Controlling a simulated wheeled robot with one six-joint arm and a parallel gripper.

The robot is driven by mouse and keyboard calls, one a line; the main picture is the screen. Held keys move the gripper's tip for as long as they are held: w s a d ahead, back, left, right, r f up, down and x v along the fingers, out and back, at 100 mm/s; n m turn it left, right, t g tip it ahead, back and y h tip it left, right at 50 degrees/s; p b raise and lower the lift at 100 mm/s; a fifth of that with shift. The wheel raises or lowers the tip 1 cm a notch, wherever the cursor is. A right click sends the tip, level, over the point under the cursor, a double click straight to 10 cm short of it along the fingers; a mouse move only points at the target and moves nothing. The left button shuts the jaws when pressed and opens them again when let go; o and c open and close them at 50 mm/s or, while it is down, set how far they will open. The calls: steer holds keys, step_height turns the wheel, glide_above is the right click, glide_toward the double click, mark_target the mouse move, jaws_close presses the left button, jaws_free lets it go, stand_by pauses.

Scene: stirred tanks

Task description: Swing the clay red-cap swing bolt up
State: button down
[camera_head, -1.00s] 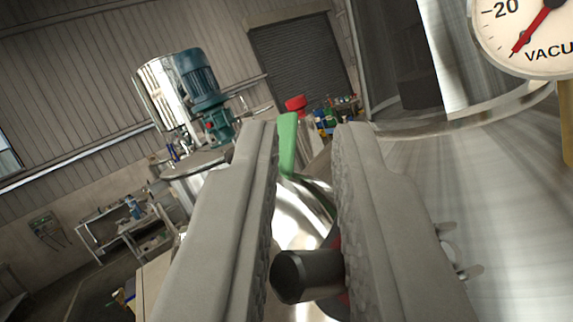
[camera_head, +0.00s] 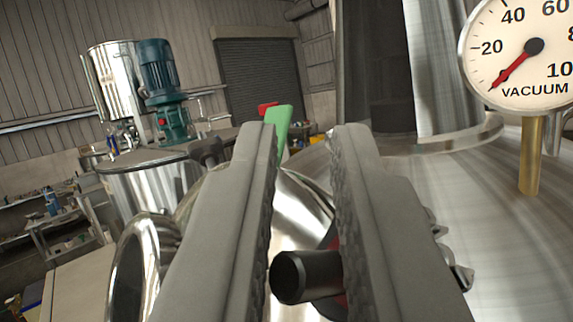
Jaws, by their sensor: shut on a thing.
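My gripper (camera_head: 305,150) reaches forward with its two grey ribbed fingers, one on each side of a black cylindrical end (camera_head: 300,277). A dark red part (camera_head: 335,240), which I take for the clay red cap of the swing bolt, shows behind it, mostly hidden by the right finger. The gripper is shut on this bolt. The rest of the bolt and its pivot are hidden by the fingers. Shiny rounded metal (camera_head: 305,205) lies behind, between the fingers.
A green handle (camera_head: 278,128) stands just beyond the left fingertip. A vacuum gauge (camera_head: 530,60) on a brass stem (camera_head: 531,160) rises at the right from the steel tank. A pipe ring (camera_head: 140,265) is at lower left. A motor-topped tank (camera_head: 160,95) stands further back.

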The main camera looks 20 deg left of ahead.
steer(key=shift+w+f, duration=0.55)
steer(key=shift+f, duration=0.1)
steer(key=c, duration=1.5)
jaws_free()
steer(key=shift+v, duration=2.9)
steer(key=r+v, duration=0.1)
steer(key=v, duration=1.1)
steer(key=shift+s, duration=0.3)
steer(key=shift+r, duration=0.1)
